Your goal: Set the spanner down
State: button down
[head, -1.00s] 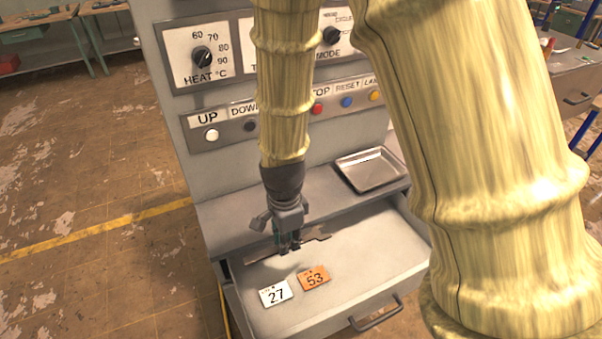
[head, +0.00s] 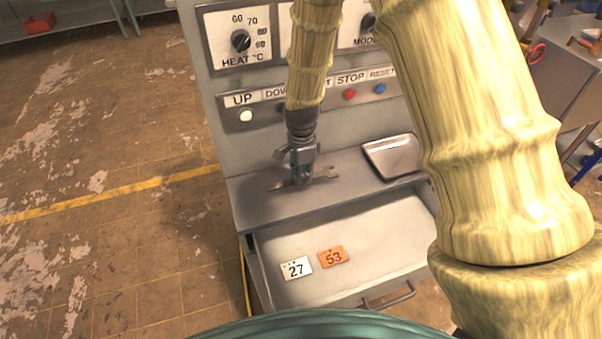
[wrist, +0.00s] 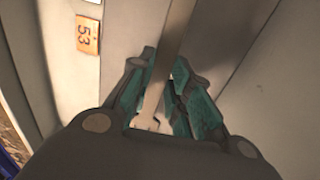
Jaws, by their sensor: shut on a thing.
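My gripper (head: 301,178) is shut on the spanner (head: 325,174), near the middle of its length. The spanner is a flat grey metal bar lying roughly level, over the ledge (head: 245,205) above the open drawer in the head view. I cannot tell whether it touches the ledge. In the wrist view the spanner (wrist: 175,50) runs between the green-padded fingers (wrist: 168,105), with its toothed or notched end near the palm.
The open drawer (head: 400,225) holds a white tag 27 (head: 296,268) and an orange tag 53 (head: 333,257). A metal tray (head: 392,156) sits on the ledge to the right. The panel with knobs and buttons (head: 246,116) rises behind the gripper.

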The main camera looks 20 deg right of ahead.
jog(key=shift+w+d+f, duration=0.1)
jog(key=shift+w, duration=0.7)
jog(key=shift+s+f+p, duration=0.15)
jog(key=shift+f+p, duration=0.5)
jog(key=shift+p, duration=0.1)
jog(key=shift+f+p, duration=0.45)
jog(key=shift+f, duration=0.65)
jog(key=shift+f, duration=0.15)
jog(key=c, duration=1.3)
grip_release()
jog(key=shift+r, duration=0.2)
jog(key=shift+r+b, duration=2.45)
jog(key=shift+r, duration=3.55)
